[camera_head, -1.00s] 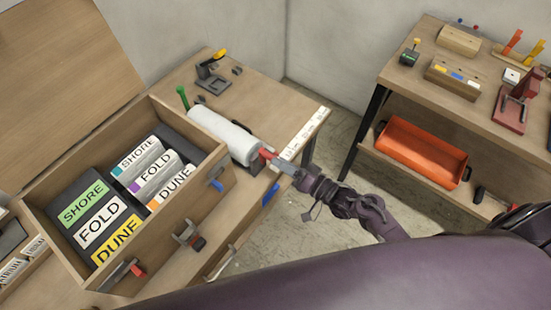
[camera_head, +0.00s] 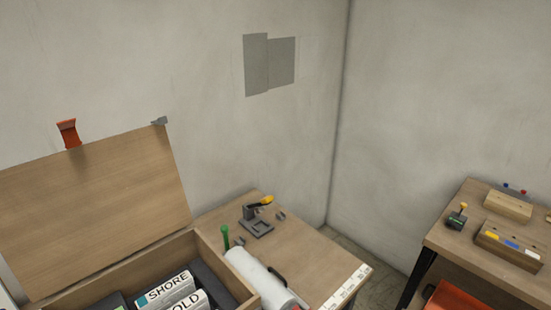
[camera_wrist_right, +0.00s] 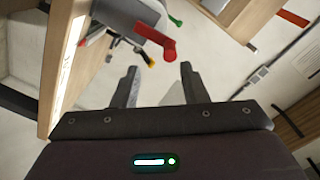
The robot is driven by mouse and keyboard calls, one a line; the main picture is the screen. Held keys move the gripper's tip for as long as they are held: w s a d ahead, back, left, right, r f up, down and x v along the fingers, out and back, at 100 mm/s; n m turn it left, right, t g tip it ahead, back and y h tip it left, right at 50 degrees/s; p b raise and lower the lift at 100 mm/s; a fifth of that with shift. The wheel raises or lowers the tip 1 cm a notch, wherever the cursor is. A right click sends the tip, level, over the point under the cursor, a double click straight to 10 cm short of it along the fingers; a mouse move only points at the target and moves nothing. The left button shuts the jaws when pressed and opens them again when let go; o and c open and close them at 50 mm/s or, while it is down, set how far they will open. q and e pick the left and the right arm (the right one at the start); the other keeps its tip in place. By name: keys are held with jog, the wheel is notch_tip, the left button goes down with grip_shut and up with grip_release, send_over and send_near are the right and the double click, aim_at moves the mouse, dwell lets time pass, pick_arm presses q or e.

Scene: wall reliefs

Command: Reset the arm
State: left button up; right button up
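My right gripper (camera_wrist_right: 158,72) shows in the right wrist view with its two dark fingers apart and nothing between them. A red crank-like handle (camera_wrist_right: 158,42) on a grey part lies just beyond the fingertips and looks apart from them. In the head view neither gripper shows. The white roll (camera_head: 252,275) lies on the wooden table beside the open box (camera_head: 208,245), its near end cut off by the lower picture edge. My left gripper is in no view.
The box's raised lid (camera_head: 95,205) stands at the left, with a red clip (camera_head: 68,133) on its top edge. Grey patches (camera_head: 268,65) are on the wall. A second bench (camera_head: 450,235) with small fixtures stands at the right, above an orange bin (camera_head: 455,298). A floor gap separates the tables.

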jog(key=s+d+f+n+g+h, duration=0.15)
jog(key=s+f, duration=0.25)
jog(key=f, duration=0.4)
jog(key=s+d+f+g+h, duration=0.1)
jog(key=s+f+g+h, duration=0.15)
jog(key=f, duration=0.65)
jog(key=s+d+f+g+h, duration=0.2)
jog(key=s+f+h, duration=0.15)
jog(key=f, duration=0.45)
jog(key=s+f+n+g+h, duration=0.1)
jog(key=s+f+g, duration=0.1)
jog(key=s+f, duration=0.2)
jog(key=s+d+f+n+g+h, duration=0.1)
jog(key=s+f, duration=0.3)
jog(key=s, duration=0.7)
jog(key=s+f+n+g+h, duration=0.1)
jog(key=s+f+n+g, duration=0.1)
jog(key=s+f+g, duration=0.2)
jog(key=s, duration=0.3)
jog(key=shift+s+d+f, duration=0.25)
jog(key=shift+s+f, duration=0.05)
jog(key=shift+f, duration=0.05)
